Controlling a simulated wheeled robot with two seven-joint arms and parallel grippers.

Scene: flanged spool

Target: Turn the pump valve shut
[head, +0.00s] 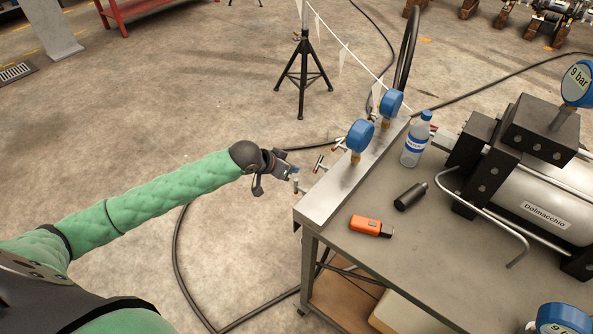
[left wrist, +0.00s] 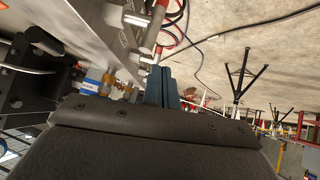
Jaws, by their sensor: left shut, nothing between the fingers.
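Small T-handled valves (head: 320,164) stick out from the left side of the metal manifold (head: 340,188) on the bench edge. I cannot tell which one is the pump valve. My left gripper (head: 294,173) is shut and empty, just left of the manifold's near end, close to the nearest fitting, which it partly hides. In the left wrist view the shut blue-grey fingers (left wrist: 160,86) point at a pale fitting (left wrist: 148,58) right by their tips. I cannot tell whether they touch. The right gripper is not in view.
Two blue gauges (head: 360,136) stand on the manifold. A water bottle (head: 416,140), a black cylinder (head: 410,196), an orange device (head: 371,226) and the steel pump (head: 535,185) are on the bench. A black tripod (head: 303,75) stands on the floor behind. Hoses cross the floor.

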